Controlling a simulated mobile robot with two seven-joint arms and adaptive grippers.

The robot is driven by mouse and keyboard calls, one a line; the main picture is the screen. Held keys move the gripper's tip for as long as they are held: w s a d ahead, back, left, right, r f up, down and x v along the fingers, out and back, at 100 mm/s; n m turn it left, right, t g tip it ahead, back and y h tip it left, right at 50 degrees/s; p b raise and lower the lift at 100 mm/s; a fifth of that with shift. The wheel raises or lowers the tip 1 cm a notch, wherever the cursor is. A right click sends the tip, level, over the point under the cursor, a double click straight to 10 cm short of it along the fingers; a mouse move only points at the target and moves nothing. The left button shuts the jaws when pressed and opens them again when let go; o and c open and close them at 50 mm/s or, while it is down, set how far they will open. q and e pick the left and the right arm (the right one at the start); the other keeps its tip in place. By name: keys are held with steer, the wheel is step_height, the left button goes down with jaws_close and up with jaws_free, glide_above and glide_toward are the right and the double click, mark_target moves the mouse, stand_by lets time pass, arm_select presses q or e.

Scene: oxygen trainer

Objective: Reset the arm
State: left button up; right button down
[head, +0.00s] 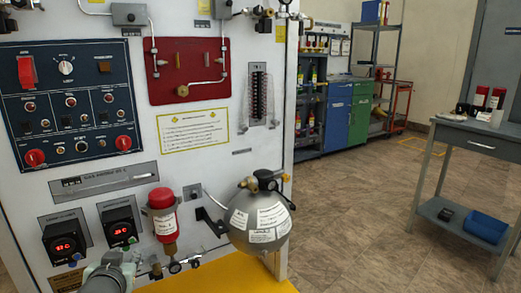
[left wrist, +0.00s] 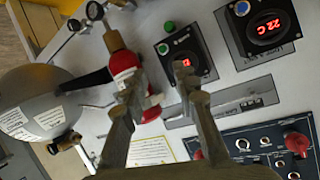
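My left gripper (head: 110,272) shows at the bottom left of the head view, in front of the lower part of the white oxygen trainer panel (head: 110,205). In the left wrist view my left gripper (left wrist: 156,78) has its two fingers apart, with nothing between them. The left finger overlaps a red-topped cylinder (left wrist: 124,66) in the picture; I cannot tell whether they touch. The right finger's tip lies in front of a small display unit (left wrist: 188,50). My right gripper is in neither view.
A grey sphere tank (head: 259,222) and the red cylinder (head: 163,218) stick out from the panel. Two displays with red digits (head: 66,244) (head: 120,228) sit low on it. A grey side table (head: 480,140) stands at right. The tiled floor between is clear.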

arm_select(q)
steer(key=s+d+f+m+g+h, duration=0.1)
steer(key=s+f+g, duration=0.4)
steer(key=s+f, duration=0.8)
steer(key=s+d+f+m+g+h, duration=0.1)
steer(key=s+d+f+g, duration=0.2)
steer(key=s+f, duration=1.1)
steer(key=shift+d+f+g+h, duration=0.35)
steer(key=shift+f+g+h, duration=0.05)
steer(key=shift+f+g, duration=0.45)
